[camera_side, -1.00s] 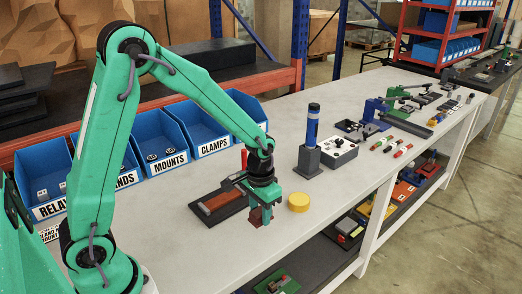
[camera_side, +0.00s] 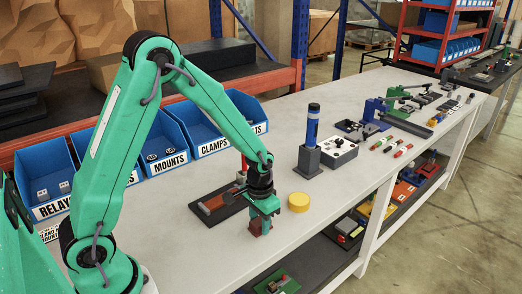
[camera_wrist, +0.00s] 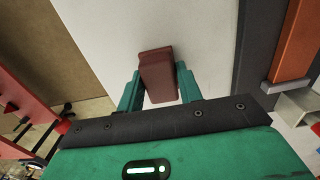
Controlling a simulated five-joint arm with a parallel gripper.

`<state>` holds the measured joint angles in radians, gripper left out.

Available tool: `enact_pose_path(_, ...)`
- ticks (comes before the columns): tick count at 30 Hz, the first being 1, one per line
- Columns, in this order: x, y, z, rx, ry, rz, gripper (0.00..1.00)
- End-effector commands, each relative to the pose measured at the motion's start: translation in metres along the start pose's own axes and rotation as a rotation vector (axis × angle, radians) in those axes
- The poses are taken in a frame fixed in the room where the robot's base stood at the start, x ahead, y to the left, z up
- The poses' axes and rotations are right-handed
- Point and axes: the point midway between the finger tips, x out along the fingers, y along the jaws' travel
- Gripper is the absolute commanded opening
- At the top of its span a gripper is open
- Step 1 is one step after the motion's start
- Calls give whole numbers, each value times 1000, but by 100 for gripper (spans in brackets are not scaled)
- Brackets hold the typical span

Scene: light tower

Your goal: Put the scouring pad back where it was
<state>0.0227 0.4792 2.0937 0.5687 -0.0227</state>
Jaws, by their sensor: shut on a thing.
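The scouring pad is a dark reddish-brown block. In the wrist view, the pad (camera_wrist: 157,75) sits between the two green fingers of my gripper (camera_wrist: 160,88), which is shut on it. In the side view, the pad (camera_side: 255,228) shows below my gripper (camera_side: 263,217), near the front edge of the bench. I cannot tell whether the pad touches the bench top. A dark tray (camera_side: 233,208) with an orange-brown strip lies just behind and left of my gripper; the tray (camera_wrist: 253,45) is to the right in the wrist view.
A yellow round piece (camera_side: 299,202) lies close to the right of my gripper. A blue cylinder on a dark block (camera_side: 309,158) and a grey control box (camera_side: 339,150) stand farther right. Blue labelled bins (camera_side: 196,128) line the back. The bench top (camera_side: 185,222) left of the tray is clear.

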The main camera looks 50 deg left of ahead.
Motion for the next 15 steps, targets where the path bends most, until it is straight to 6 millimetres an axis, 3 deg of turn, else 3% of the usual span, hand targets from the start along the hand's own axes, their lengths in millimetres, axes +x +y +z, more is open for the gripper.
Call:
enact_pose_path(8,3,0,0,0,0,0,7)
enact_pose_path(9,3,0,0,0,1,0,39)
enact_pose_path(12,3,0,0,0,0,0,57)
enact_pose_path(15,3,0,0,0,0,0,57)
